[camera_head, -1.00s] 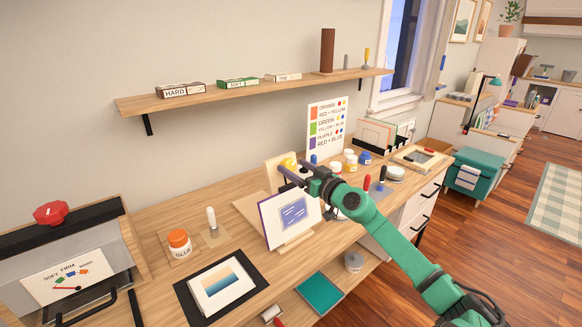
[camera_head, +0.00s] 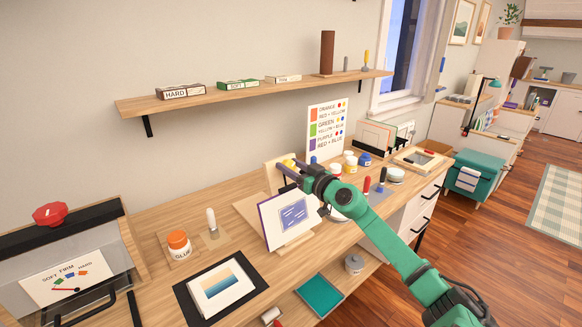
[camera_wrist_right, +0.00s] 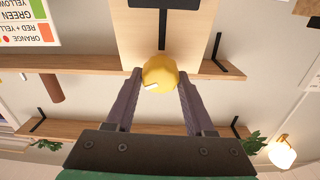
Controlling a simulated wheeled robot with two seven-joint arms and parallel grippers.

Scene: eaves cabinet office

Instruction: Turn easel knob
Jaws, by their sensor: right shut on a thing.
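The yellow easel knob (camera_head: 289,163) is on the upper part of the small wooden easel (camera_head: 273,175) on the desk. In the right wrist view the round knob (camera_wrist_right: 160,73) sits between my two fingertips, with a small white mark on its face and the pale easel board (camera_wrist_right: 190,35) behind it. My right gripper (camera_head: 285,167) is shut on the knob. A purple-edged picture card (camera_head: 290,220) leans on the easel's front. My left gripper is not in view.
A colour-mixing chart (camera_head: 327,130) and several paint jars (camera_head: 350,163) stand behind and right of my right gripper. A glue jar (camera_head: 179,244) and a framed picture (camera_head: 221,288) are left of the easel. A shelf (camera_head: 260,88) runs along the wall above.

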